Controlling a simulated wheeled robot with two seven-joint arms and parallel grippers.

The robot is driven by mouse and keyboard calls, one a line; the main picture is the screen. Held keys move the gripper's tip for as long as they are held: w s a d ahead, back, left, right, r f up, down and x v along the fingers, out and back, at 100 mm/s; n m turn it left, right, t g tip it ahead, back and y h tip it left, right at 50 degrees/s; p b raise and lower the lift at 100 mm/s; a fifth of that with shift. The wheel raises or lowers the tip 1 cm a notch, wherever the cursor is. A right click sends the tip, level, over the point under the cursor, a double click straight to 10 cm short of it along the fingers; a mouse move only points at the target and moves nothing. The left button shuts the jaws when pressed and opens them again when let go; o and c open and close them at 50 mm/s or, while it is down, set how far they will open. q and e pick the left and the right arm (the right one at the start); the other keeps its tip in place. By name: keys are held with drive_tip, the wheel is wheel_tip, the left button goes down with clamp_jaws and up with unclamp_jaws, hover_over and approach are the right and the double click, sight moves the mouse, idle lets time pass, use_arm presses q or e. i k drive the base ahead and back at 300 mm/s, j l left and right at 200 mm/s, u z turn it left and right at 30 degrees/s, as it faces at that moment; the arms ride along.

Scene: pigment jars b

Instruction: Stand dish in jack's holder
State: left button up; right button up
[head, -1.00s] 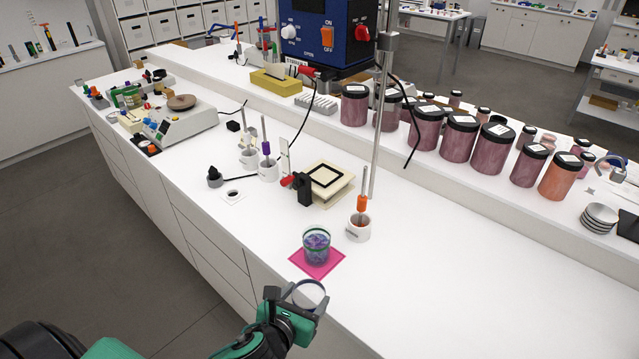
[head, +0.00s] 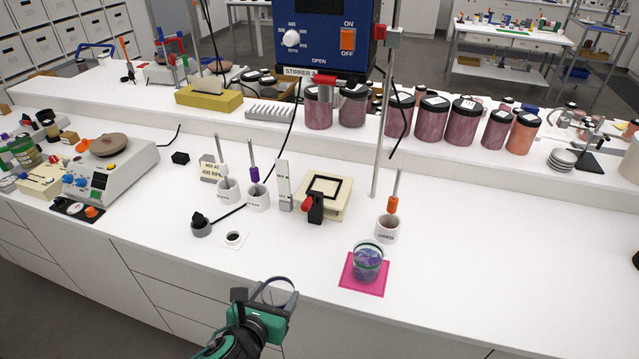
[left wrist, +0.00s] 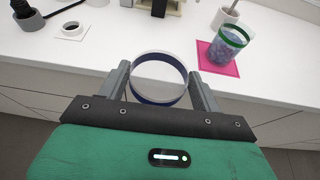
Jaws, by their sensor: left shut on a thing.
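My left gripper (head: 272,302) is shut on a clear round dish (left wrist: 160,99) with a dark blue band. In the left wrist view the dish sits between the two fingers, its round face open to view. In the head view the gripper holds it low, by the counter's front edge. A cream, square-topped block (head: 325,192), seemingly the jack, stands farther back on the counter. It bears a black square outline, with a black piece and red knob (head: 308,202) at its front. I cannot make out which part is the holder. My right gripper is not in view.
A glass of purple contents (head: 367,262) stands on a magenta mat (head: 376,288), right of the dish. White pots with upright tools (head: 387,230), a thin metal pole (head: 384,130) and a small black-topped item (head: 201,226) stand around the block.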

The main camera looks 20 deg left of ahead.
sight(325, 189)
drive_tip(key=j+z, duration=0.2)
drive_tip(key=j, duration=0.35)
drive_tip(key=k+j+z, duration=0.2)
drive_tip(key=j, duration=0.3)
drive_tip(key=j+z, duration=0.15)
drive_tip(key=j, duration=0.4)
drive_tip(key=k+j+z, duration=0.2)
drive_tip(key=j, duration=0.3)
drive_tip(key=j+z, duration=0.15)
drive_tip(key=j, duration=0.3)
drive_tip(key=k+j+z, duration=0.2)
drive_tip(key=j, duration=0.2)
drive_tip(key=j+z, duration=0.15)
drive_tip(key=j, duration=0.3)
drive_tip(key=j+z, duration=0.15)
drive_tip(key=j, duration=0.25)
drive_tip(key=k+j+z, duration=0.2)
drive_tip(key=j, duration=0.15)
drive_tip(key=j+z, duration=0.1)
drive_tip(key=j, duration=0.6)
